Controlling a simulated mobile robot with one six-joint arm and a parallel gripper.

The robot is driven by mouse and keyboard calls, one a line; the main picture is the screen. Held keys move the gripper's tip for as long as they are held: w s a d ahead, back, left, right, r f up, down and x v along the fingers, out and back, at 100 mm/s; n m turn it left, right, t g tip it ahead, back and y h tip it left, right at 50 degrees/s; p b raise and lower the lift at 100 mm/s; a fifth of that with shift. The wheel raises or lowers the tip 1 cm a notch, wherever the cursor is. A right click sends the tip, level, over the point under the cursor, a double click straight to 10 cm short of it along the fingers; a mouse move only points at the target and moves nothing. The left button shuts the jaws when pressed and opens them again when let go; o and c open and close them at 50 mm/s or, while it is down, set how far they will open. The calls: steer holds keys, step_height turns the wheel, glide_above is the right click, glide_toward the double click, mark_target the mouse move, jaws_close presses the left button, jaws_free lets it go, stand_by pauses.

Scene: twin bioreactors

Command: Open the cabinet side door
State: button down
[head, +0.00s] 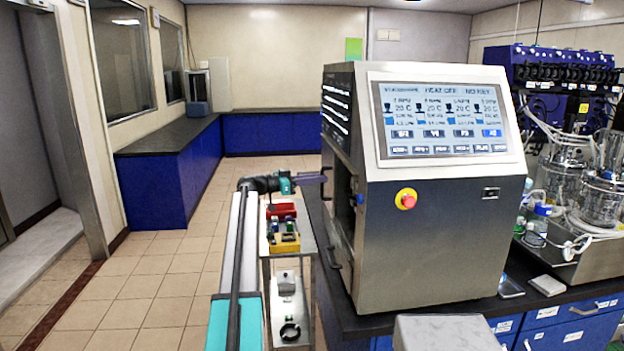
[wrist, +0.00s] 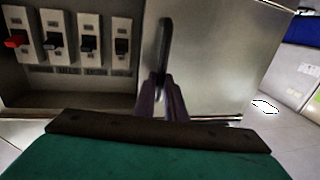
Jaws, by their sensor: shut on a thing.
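The cabinet (head: 440,240) is a steel box with a sloped touchscreen, standing on a dark bench. Its left side is seen at a steep angle in the head view. In the wrist view a plain steel side door panel (wrist: 215,60) carries a dark upright bar handle (wrist: 166,42). My gripper (wrist: 163,92) is shut on the lower part of this handle. In the head view my gripper (head: 312,179) reaches the cabinet's left side.
A recess with several switches (wrist: 88,45), one red, lies left of the door panel. A narrow cart (head: 285,240) with small items stands below my arm. A red stop button (head: 406,199) is on the cabinet front. The tiled floor (head: 150,290) at left is clear.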

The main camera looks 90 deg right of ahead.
steer(key=shift+s, duration=0.1)
steer(key=c, duration=1.8)
jaws_free()
steer(key=b+v, duration=0.3)
steer(key=v, duration=1.1)
steer(key=shift+b, duration=0.3)
